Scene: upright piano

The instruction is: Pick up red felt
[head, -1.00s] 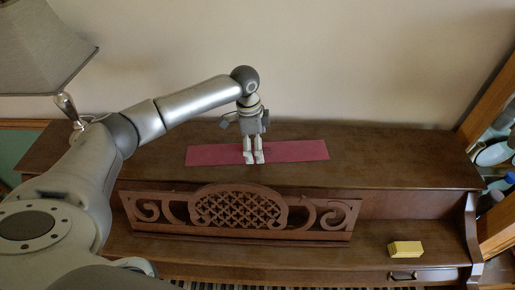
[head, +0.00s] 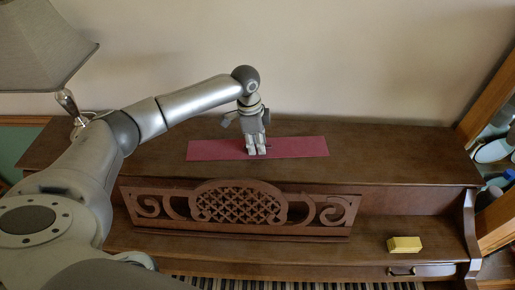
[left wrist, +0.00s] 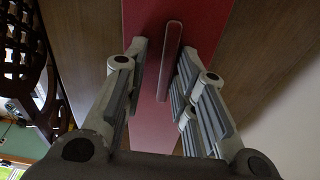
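The red felt (head: 210,150) is a long flat strip lying across the top of the piano. In the left wrist view the felt (left wrist: 205,30) runs beneath my left gripper, and a narrow raised reddish ridge (left wrist: 172,45) stands on it between the fingers. My left gripper (head: 257,152) points down at the middle of the felt. Its fingers (left wrist: 163,62) are apart, one on each side of the ridge, with a visible gap to it. I cannot tell whether the fingertips touch the felt. My right gripper is not in view.
The brown piano top (head: 400,160) is clear on both sides of the felt. A carved music rack (head: 240,205) stands in front. A yellow block (head: 404,244) lies at the lower right. A lamp (head: 40,45) stands at the left, and the wall (head: 370,60) is behind.

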